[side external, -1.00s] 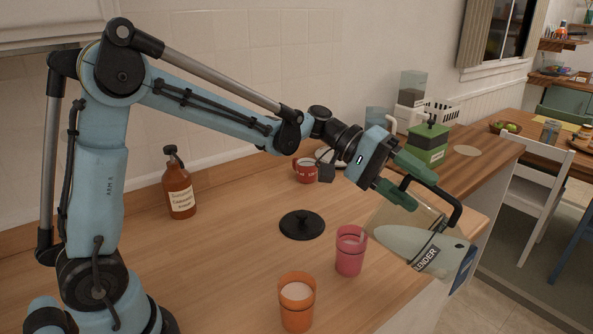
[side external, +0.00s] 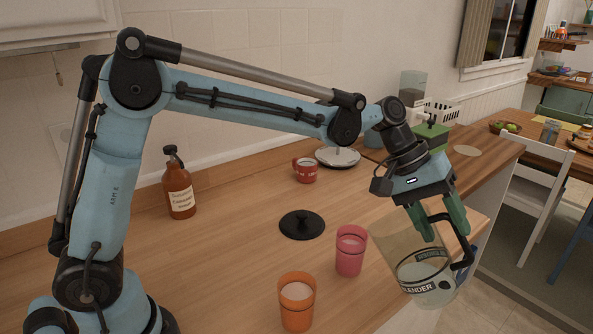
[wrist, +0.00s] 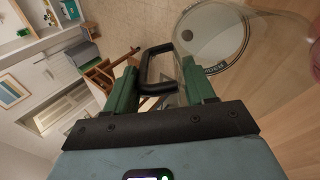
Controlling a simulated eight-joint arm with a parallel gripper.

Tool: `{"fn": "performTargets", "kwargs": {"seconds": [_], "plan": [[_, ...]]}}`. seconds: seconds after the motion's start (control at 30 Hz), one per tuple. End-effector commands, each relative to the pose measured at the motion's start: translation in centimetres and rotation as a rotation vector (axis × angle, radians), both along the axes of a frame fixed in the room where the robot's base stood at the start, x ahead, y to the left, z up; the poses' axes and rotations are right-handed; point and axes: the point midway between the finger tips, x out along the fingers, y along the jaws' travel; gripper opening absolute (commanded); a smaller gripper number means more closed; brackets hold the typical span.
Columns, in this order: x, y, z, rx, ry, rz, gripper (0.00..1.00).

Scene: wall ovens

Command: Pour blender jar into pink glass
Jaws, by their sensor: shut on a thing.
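My gripper (side external: 441,222) has green fingers and is shut on the black handle of the blender jar (side external: 428,278). The clear jar holds a pale liquid and is nearly upright, tilted slightly. It is to the right of the pink glass (side external: 350,250), near the counter's right edge. The black lid (side external: 302,224) lies on the counter behind the pink glass.
An orange glass (side external: 297,302) stands in front of the pink glass. A brown bottle (side external: 180,188) stands at the left back. A red mug (side external: 306,170) and a plate (side external: 338,157) are at the back. The counter's left middle is clear.

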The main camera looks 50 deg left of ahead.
Motion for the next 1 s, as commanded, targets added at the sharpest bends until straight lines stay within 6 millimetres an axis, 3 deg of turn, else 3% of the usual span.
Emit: {"fn": "performTargets", "kwargs": {"seconds": [0.43,1.0], "plan": [[1.3,-4.6,-1.0,0.298,0.086,-0.003,0.00],[2.0,-7.1,-3.2,0.553,0.160,0.000,0.00]]}}
